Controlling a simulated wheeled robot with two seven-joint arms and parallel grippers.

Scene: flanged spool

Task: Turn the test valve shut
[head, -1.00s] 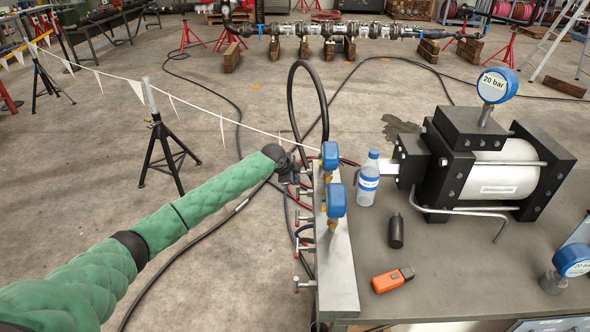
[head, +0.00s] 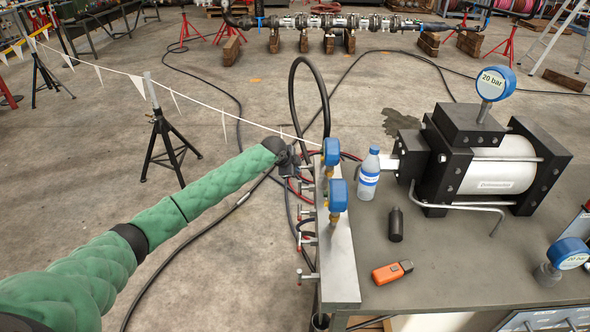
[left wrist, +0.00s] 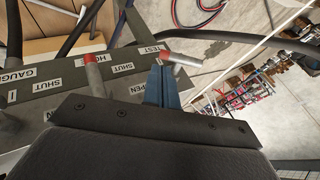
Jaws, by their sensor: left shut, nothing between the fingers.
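The test valve's lever (left wrist: 184,62), a grey rod with a red end, shows in the left wrist view near the label reading TEST (left wrist: 152,50). My left gripper (left wrist: 160,84) has its blue fingers shut and empty, close beside this lever. I cannot tell whether they touch. In the head view the left gripper (head: 291,160) is at the far end of the valve panel (head: 339,262) and hides the test valve there. An OPEN label (left wrist: 138,88) and SHUT labels (left wrist: 122,68) mark the panel. My right gripper is out of view.
A neighbouring lever (left wrist: 93,74) stands close left of the fingers. Two blue gauges (head: 338,195) rise from the panel. A bottle (head: 368,175), a black cylinder (head: 396,225), an orange device (head: 392,272) and a pump (head: 480,165) stand on the bench. A black hose (head: 292,95) loops behind the gripper.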

